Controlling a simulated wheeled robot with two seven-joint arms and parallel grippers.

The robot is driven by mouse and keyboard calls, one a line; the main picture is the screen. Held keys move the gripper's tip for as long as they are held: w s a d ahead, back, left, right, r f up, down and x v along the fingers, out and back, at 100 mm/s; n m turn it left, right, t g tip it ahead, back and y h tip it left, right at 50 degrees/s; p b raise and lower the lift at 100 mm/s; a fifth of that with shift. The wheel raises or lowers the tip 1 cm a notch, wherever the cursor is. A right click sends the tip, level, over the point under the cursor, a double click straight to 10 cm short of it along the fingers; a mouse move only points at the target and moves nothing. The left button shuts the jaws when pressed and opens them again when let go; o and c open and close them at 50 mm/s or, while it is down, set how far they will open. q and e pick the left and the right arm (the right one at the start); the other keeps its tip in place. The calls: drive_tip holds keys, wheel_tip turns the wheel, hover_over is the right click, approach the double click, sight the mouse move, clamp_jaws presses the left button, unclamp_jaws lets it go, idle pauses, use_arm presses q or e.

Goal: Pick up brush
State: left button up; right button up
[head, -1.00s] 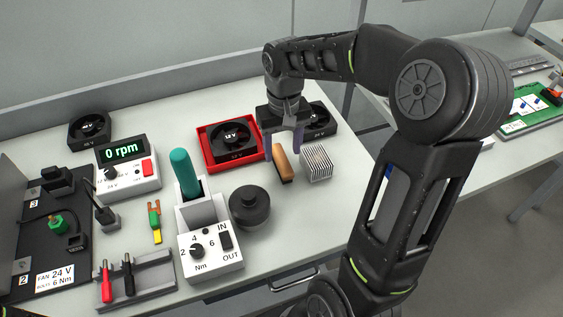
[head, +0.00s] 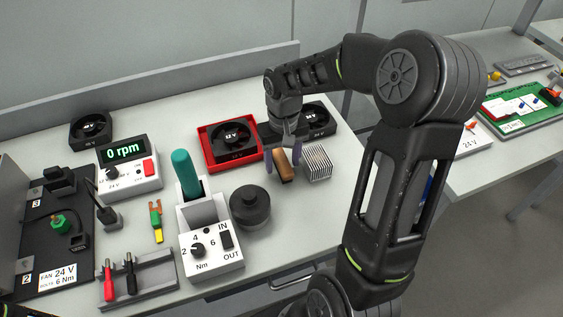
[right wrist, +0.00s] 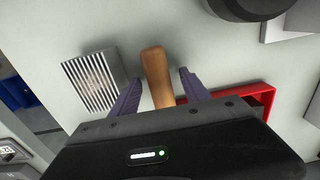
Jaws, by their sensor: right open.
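The brush (head: 284,167) has a brown wooden handle and lies on the table between the red tray and the finned heat sink. My right gripper (head: 282,168) is open and low over it, with one purple finger on either side of the handle. In the right wrist view the brush handle (right wrist: 156,75) runs between the two open fingertips (right wrist: 160,76), with a gap on each side. The far end of the brush is hidden by the gripper body. My left gripper is not in view.
The heat sink (head: 317,163) stands close on the right of the brush. A red tray (head: 203,150) holding a fan is to the left, with another fan (head: 318,118) behind. A dark round knob-topped part (head: 250,207) sits in front. The table's right front is clear.

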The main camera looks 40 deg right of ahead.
sight(282, 160)
clamp_jaws()
idle(0.4)
wheel_tip(282, 160, up, 10)
drive_tip(key=shift+r+b, duration=0.1)
drive_tip(key=shift+b, duration=0.35)
idle(0.6)
drive_tip(key=c, duration=0.6)
unclamp_jaws()
clamp_jaws()
